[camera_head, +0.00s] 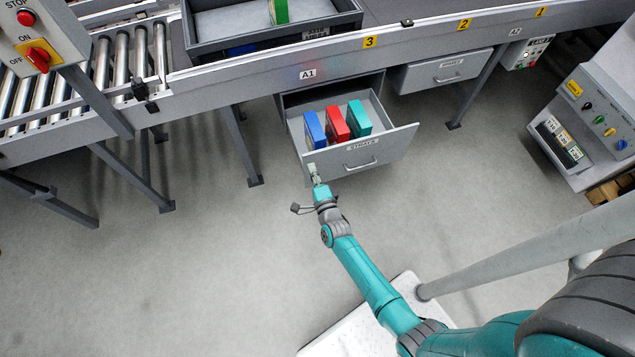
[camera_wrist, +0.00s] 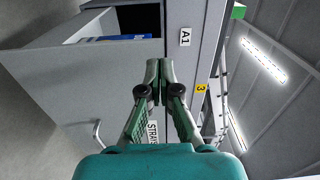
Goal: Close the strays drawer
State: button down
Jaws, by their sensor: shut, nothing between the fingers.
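The strays drawer (camera_head: 398,145) is pulled out from under the conveyor in the head view, with a label and a bar handle (camera_head: 361,165) on its front. It holds a blue block (camera_head: 314,130), a red block (camera_head: 337,123) and a teal block (camera_head: 359,118). My gripper (camera_head: 312,170) is shut and empty at the left part of the drawer front, left of the handle. I cannot tell if it touches. In the wrist view my gripper (camera_wrist: 154,66) has its fingertips together, partly hiding the drawer label (camera_wrist: 152,133); the handle (camera_wrist: 98,134) shows at left.
A second drawer (camera_head: 445,70) to the right is shut. The conveyor (camera_head: 250,70) carries a grey bin (camera_head: 350,18) above. Conveyor legs (camera_head: 240,145) stand left of the drawer. A control cabinet (camera_head: 590,115) is at right. The floor in front is clear.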

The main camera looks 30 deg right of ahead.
aim_at(307, 156)
jog(key=shift+x, duration=1.55)
jog(key=shift+w, duration=0.1)
